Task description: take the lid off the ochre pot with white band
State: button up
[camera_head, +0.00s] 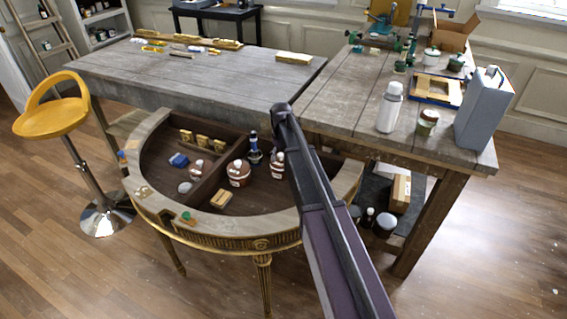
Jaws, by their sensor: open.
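A round reddish-brown pot (239,176) with a white band stands inside the half-round console, left of my arm. It looks upright with its top covered. It is the nearest match I see to the ochre pot; its exact colour is hard to tell. My dark arm rises from the bottom right across the console's right half. No gripper fingers can be made out, and my arm hides part of the console's inside.
The gilt console (250,239) has a raised rim and inner dividers. The grey workbench (340,95) behind holds a white bottle (389,108), an olive pot (427,123) and a grey canister (484,110).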

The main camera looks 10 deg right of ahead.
jog(key=shift+c, duration=0.3)
grip_shut()
dwell(0.3)
